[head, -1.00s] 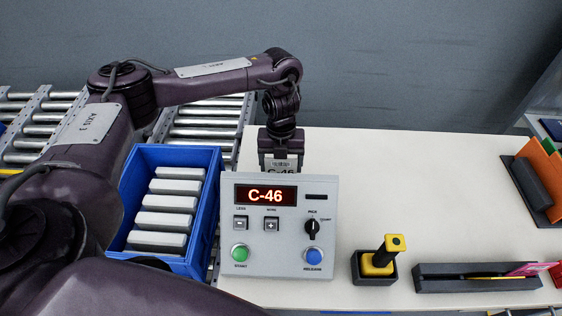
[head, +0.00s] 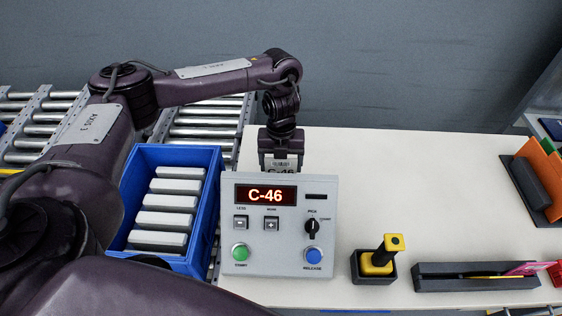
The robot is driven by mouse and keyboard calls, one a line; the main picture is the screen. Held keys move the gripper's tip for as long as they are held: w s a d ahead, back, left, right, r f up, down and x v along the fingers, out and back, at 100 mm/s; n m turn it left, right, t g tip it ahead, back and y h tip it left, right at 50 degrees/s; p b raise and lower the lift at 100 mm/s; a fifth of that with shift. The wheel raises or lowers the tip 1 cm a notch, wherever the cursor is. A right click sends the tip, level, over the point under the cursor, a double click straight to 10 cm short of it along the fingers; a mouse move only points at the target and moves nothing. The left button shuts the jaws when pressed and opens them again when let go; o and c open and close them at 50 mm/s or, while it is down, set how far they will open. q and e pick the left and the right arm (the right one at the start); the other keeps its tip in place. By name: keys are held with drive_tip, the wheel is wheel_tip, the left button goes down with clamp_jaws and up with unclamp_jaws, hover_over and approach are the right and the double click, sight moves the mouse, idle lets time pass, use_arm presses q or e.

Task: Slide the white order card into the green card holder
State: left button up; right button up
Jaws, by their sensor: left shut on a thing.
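My left gripper (head: 280,156) points down behind the grey control box, shut on the white order card (head: 282,171). No other holder shows clearly. My right gripper is not in view.
The control box (head: 262,262) displays C-46. A blue crate (head: 213,170) with several grey-white blocks stands to its left. A yellow-black handle (head: 390,246) and a dark tray (head: 440,286) lie to its right. The table's back middle (head: 410,180) is clear.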

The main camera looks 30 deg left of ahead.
sight(281, 171)
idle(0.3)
use_arm(q)
drive_tip(key=shift+f+b, duration=1.3)
drive_tip(key=shift+f, duration=0.65)
drive_tip(key=o, duration=1)
drive_tip(key=shift+r, duration=0.1)
drive_tip(key=shift+r+p, duration=1.3)
drive_tip(key=shift+r, duration=0.15)
wheel_tip(281, 171, up, 5)
drive_tip(key=p, duration=0.5)
